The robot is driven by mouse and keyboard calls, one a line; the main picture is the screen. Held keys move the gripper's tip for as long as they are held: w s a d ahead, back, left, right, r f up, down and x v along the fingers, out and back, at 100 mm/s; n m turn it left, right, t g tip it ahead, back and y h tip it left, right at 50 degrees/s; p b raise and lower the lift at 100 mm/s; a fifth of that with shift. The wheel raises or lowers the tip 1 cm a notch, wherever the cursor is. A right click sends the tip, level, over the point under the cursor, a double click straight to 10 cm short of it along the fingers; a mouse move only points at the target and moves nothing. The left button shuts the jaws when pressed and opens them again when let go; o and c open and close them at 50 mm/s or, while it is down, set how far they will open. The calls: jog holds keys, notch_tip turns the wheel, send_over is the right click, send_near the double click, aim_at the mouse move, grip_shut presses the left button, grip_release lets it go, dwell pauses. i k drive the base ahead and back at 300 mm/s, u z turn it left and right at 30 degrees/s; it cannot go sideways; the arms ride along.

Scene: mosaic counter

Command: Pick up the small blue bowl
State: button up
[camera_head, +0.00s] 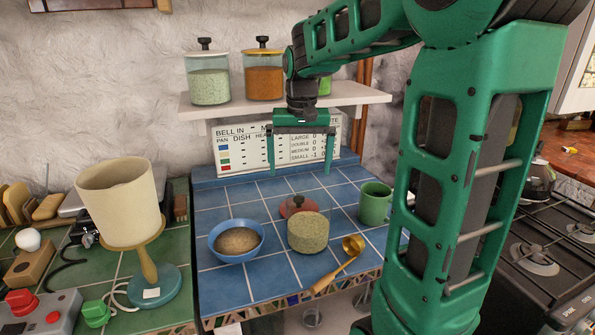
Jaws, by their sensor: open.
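The small blue bowl (213,246) sits on the blue tiled counter, left of centre, with a brown, grainy round filling or object inside it. My gripper (300,172) hangs above the back of the counter, in front of the sign board, with its two green fingers spread wide apart and pointing down. It is empty. It is up and to the right of the bowl, well apart from it. The bowl's rim is unobstructed in this view.
A lamp (128,215) stands left. A shelf (225,104) with jars overhangs the back.

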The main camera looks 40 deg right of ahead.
aim_at(234, 240)
jog(key=k, duration=1)
